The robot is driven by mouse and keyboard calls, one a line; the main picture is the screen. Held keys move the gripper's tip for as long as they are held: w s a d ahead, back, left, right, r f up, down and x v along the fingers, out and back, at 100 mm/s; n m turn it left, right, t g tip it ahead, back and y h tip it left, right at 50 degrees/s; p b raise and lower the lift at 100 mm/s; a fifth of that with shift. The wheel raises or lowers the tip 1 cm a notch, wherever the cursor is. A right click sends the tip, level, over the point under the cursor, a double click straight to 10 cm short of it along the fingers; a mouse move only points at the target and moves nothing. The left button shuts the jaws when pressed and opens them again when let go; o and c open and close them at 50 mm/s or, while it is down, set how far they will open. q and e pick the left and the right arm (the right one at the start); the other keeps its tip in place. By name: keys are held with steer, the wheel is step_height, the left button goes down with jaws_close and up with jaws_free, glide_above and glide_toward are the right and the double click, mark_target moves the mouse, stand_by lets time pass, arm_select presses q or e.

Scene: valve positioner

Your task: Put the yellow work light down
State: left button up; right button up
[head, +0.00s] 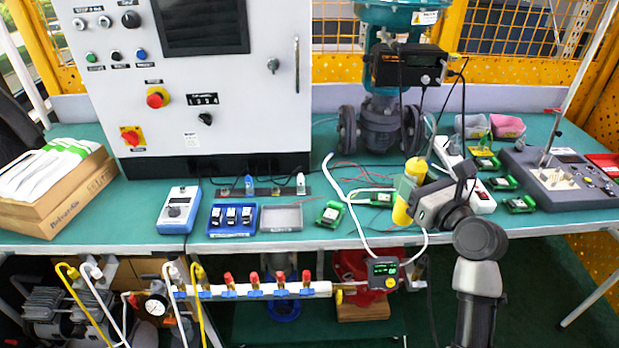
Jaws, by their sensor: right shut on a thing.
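The yellow work light (414,171) is upright near the front edge of the green bench (345,233), right of centre. My right gripper (408,195) reaches in from the lower right and is shut on the light. The gripper covers part of the light's middle. I cannot tell whether the light's lower end touches the bench. My left gripper is not in view.
Small green circuit boards (331,214) lie left and right of the light. A grey tray (281,218), blue tray (232,219) and blue meter (179,209) stand further left. A valve (380,125) stands behind. A power strip (482,197) lies to the right.

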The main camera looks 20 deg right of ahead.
steer(key=d+f+m+h+b, duration=0.25)
steer(key=d+h+b, duration=0.2)
steer(key=d, duration=0.65)
arm_select(q)
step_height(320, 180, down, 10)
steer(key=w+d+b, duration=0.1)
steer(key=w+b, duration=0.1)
steer(key=b, duration=0.1)
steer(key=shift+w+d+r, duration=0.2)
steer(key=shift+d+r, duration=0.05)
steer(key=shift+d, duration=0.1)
arm_select(e)
steer(key=w+a+f, duration=0.6)
steer(key=w+f, duration=0.4)
steer(key=shift+w+a+f, duration=0.2)
steer(key=shift+a+f, duration=0.05)
steer(key=shift+f, duration=0.05)
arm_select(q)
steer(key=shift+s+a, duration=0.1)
arm_select(e)
steer(key=o, duration=1.1)
steer(key=shift+f, duration=0.15)
steer(key=shift+c, duration=0.2)
